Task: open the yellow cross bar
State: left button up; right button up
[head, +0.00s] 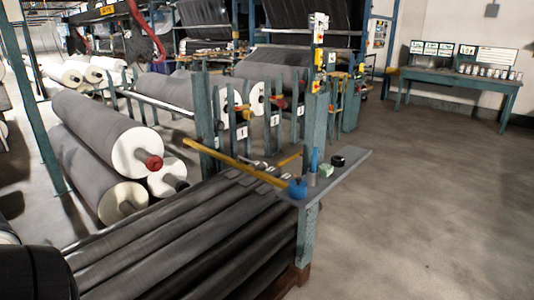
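The yellow cross bar (232,163) is in the middle of the head view. It slants down from the blue-green posts at its left end to the near right end by a small grey shelf (330,177). It lies across the front of the numbered posts, above a stack of long dark rolls (180,235). A second, shorter yellow piece (289,159) shows just behind it. Neither of my grippers is in view, and nothing is seen touching the bar.
The shelf carries a blue object (297,188), a blue bottle and small items. Large grey rolls (105,130) with white ends lie at the left. A blue-green table (455,77) stands at the back right. The floor (430,200) at the right is clear.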

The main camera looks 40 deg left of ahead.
aim_at(268, 179)
jog(key=i, duration=1.35)
jog(key=i+u, duration=0.1)
jog(key=i, duration=1.3)
jog(key=i+l, duration=0.2)
jog(key=i, duration=1.15)
jog(key=i+u, duration=0.45)
jog(key=i+l+u, duration=0.1)
jog(key=i+u, duration=0.35)
jog(key=i, duration=0.2)
jog(key=i+j+u, duration=0.1)
jog(key=i+u, duration=1.3)
jog(key=i, duration=0.2)
jog(key=i+u, duration=0.35)
jog(key=i, duration=0.2)
jog(key=i+u, duration=0.5)
jog(key=i+l+u, duration=0.2)
jog(key=i+u, duration=0.25)
jog(key=i+j+u, duration=0.15)
jog(key=i+u, duration=0.8)
jog(key=k, duration=0.05)
